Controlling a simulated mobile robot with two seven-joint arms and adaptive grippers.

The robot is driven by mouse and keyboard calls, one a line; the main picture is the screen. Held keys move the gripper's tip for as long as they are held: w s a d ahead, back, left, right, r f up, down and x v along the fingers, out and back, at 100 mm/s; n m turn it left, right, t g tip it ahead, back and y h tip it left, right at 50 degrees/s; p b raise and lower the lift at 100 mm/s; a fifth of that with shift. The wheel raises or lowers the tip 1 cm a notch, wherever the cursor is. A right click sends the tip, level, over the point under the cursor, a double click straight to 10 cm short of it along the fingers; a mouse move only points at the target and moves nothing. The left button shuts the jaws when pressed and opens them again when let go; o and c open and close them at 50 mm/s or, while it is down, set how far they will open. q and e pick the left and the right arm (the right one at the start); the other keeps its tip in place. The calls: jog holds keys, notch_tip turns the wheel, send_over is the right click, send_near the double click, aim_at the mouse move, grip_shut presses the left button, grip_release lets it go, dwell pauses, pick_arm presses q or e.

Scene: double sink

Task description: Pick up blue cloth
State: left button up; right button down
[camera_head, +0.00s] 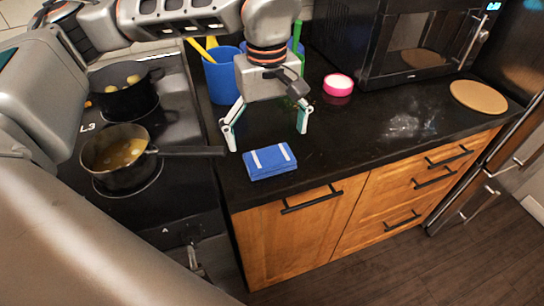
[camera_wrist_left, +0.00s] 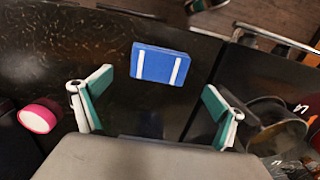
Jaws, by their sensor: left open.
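The blue cloth (camera_head: 269,162) is a folded rectangle with two white stripes. It lies flat on the black countertop near the front edge, right of the stove. My left gripper (camera_head: 266,140) is open and empty, with its fingers spread just behind and above the cloth in the head view. In the left wrist view the cloth (camera_wrist_left: 159,64) lies beyond the open fingertips (camera_wrist_left: 157,85), roughly centred between them and not touched. My right gripper is not in view.
A pan (camera_head: 118,157) stands on the stove, its handle reaching the counter left of the cloth. Another pot (camera_head: 124,90) stands behind it. A blue cup (camera_head: 222,76) with utensils, a pink roll (camera_head: 338,85) and a microwave (camera_head: 415,45) stand behind. The counter right of the cloth is mostly clear.

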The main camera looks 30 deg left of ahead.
aim_at(270, 156)
pick_arm(q)
jog(key=f, duration=0.5)
jog(key=shift+w+d+f, duration=0.1)
jog(key=shift+d, duration=0.1)
jog(key=c, duration=1.2)
